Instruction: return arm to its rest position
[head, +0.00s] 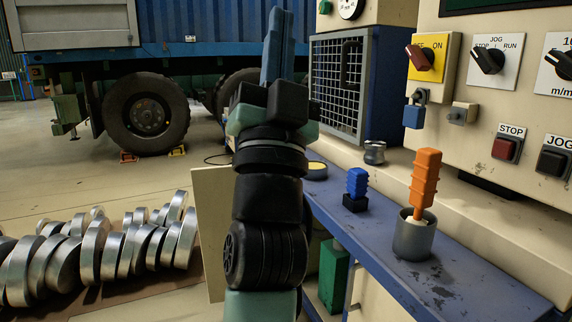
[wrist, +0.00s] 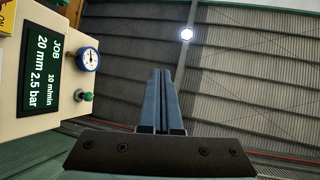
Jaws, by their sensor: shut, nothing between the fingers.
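My arm rises upright in the middle of the head view, with my gripper (head: 279,14) at its top pointing up. The two long blue-grey fingers stand side by side, closed together, with nothing held. In the wrist view my gripper (wrist: 161,73) also shows with its fingers together and pointing up toward the ceiling. It is clear of the machine and the bench, touching nothing.
A blue bench (head: 400,235) at right carries a grey cup (head: 413,240) with an orange ribbed piece (head: 425,178), and a blue ribbed piece (head: 357,184). A control panel (head: 470,110) stands behind. Metal rolls (head: 120,250) lie left. The display (wrist: 45,70) is left in the wrist view.

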